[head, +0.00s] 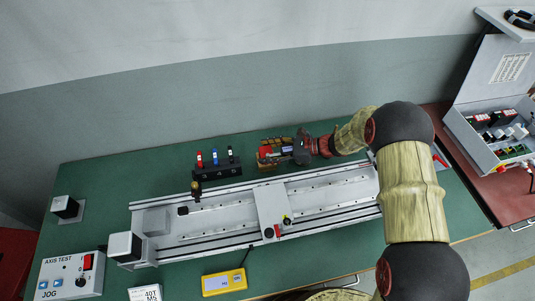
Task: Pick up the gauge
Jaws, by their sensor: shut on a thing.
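My gripper (276,152) is at the back of the green bench, behind the rail unit, with the arm reaching in from the right. It is shut on a small red thing (265,150), partly hidden by the fingers; I cannot tell whether this is the gauge. A yellow box with a pale display (225,282) lies at the front edge of the bench, well away from my gripper. It looks like a meter, with a thin dark lead or rod rising at its right end.
A long grey rail unit (330,205) with a carriage (272,211) fills the middle. A black rack (217,172) with red, blue and white-topped tools stands left of my gripper. A control box (70,275) is front left. An open case (490,125) is far right.

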